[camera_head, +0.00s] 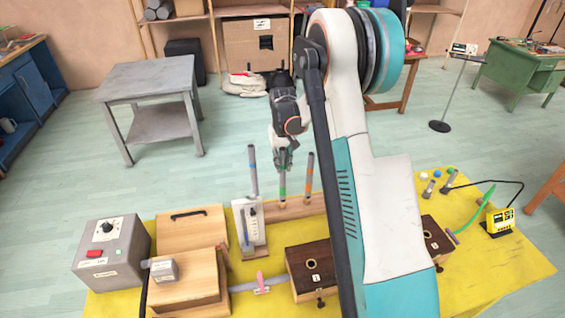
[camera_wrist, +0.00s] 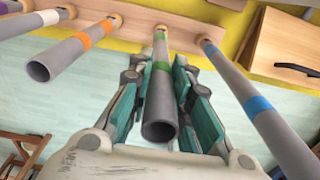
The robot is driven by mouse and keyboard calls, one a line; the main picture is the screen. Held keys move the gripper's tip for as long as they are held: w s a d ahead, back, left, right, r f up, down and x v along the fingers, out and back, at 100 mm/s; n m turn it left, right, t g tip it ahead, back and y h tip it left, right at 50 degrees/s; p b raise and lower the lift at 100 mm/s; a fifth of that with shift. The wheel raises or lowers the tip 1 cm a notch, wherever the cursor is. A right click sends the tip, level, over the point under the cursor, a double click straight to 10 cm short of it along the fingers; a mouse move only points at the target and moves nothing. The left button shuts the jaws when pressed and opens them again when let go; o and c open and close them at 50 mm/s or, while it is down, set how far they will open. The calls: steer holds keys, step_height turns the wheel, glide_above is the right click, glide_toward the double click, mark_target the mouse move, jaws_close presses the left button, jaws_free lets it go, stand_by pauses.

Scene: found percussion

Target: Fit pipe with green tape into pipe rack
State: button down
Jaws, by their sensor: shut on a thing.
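The grey pipe with green tape (camera_head: 282,182) stands upright at the wooden pipe rack (camera_head: 300,206), between the blue-taped and orange-taped pipes. In the wrist view the green-taped pipe (camera_wrist: 160,95) has its open top near the camera, and its far end meets the rack (camera_wrist: 185,32) at a hole. How deep it sits is hidden. My gripper (camera_head: 284,150) is shut on the pipe's upper part. In the wrist view its teal fingers (camera_wrist: 160,95) flank the pipe on both sides.
The blue-taped pipe (camera_head: 253,170) and orange-taped pipe (camera_head: 309,175) stand close beside. A white-taped pipe (camera_wrist: 25,22) shows in the wrist view. A white stand (camera_head: 249,225), wooden boxes (camera_head: 192,228) and a grey control box (camera_head: 110,253) are on the yellow table (camera_head: 500,270).

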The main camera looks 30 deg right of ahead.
steer(key=shift+f, duration=0.35)
steer(key=c, duration=1.4)
jaws_free()
steer(key=shift+r, duration=0.1)
step_height(320, 180, up, 12)
steer(key=shift+s+f, duration=0.1)
